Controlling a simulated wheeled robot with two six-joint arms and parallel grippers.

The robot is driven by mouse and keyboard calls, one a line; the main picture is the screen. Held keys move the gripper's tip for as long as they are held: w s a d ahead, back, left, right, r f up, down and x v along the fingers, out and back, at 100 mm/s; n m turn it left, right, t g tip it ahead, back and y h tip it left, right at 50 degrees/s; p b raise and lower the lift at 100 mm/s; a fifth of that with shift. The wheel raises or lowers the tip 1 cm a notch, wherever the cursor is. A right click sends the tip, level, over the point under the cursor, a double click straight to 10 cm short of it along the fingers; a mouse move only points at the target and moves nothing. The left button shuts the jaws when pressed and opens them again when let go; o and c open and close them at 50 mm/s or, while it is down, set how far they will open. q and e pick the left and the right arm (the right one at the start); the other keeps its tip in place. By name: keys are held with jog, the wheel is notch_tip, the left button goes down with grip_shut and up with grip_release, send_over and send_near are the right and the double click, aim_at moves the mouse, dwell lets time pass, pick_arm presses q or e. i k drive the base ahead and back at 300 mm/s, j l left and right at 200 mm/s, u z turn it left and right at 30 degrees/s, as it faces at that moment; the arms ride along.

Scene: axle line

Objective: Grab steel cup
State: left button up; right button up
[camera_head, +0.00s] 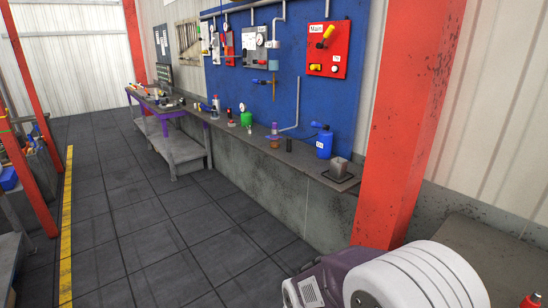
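A small grey metal container (338,167), which looks like the steel cup, stands on the right end of the long grey ledge along the wall. It sits on a dark square base or tray (341,180). It is small in the picture, so its details are hard to tell. Neither of my grippers shows in the head view.
The tiled floor (170,230) before the ledge is clear.

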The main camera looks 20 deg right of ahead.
aim_at(338, 170)
jog(key=i+z, duration=0.1)
jog(key=i, duration=0.35)
jog(key=i+j+z, duration=0.15)
jog(key=i, duration=0.25)
jog(key=i+j+z, duration=0.1)
jog(key=i, duration=0.35)
jog(key=i+z, duration=0.3)
jog(key=z, duration=0.15)
jog(key=i+j+z, duration=0.15)
jog(key=i+z, duration=0.15)
jog(key=z, duration=0.2)
jog(key=i+j+z, duration=0.25)
jog(key=z, duration=0.2)
jog(key=i+j+z, duration=0.2)
jog(key=j+z, duration=0.15)
jog(key=z, duration=0.15)
jog(key=i+j+z, duration=0.1)
jog(key=j+z, duration=0.35)
jog(key=l, duration=0.1)
